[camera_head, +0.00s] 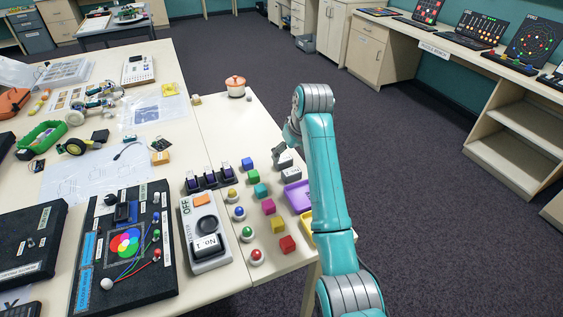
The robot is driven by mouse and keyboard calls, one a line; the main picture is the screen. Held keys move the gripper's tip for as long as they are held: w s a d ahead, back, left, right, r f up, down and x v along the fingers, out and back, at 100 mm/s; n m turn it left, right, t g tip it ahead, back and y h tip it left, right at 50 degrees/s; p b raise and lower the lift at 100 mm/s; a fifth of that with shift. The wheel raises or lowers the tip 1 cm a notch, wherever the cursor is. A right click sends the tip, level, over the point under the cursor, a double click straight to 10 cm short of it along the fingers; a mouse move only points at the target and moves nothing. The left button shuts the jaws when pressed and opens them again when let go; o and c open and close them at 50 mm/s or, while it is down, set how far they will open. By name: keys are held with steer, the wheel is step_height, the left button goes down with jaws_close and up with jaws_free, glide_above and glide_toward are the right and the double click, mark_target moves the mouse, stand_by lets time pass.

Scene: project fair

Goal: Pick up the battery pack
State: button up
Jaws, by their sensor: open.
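No thing here can be named the battery pack with certainty. Small candidates lie on the left table: an orange block (161,158), a small black block (100,136) and a dark piece with wires (37,167). My teal arm reaches over the right strip of the table. My gripper (281,158) is small and partly hidden by the arm, low over the table's right edge. It is open, and nothing shows held in it. Grey and white blocks (291,174) are close by it; whether it touches them cannot be told.
Coloured cubes (269,207), round push buttons (247,233) and a purple tray (298,196) crowd the area below my gripper. A grey device labelled TEST (208,240) and black panels (125,250) stand left. An orange pot (235,86) stands farther back. Open carpet (430,230) lies right.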

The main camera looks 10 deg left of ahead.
mark_target(285, 160)
steer(key=shift+a+x, duration=0.15)
steer(key=shift+x, duration=1.3)
steer(key=shift+a+x, duration=0.1)
steer(key=shift+x, duration=1.35)
steer(key=shift+r, duration=0.1)
steer(key=c, duration=1.3)
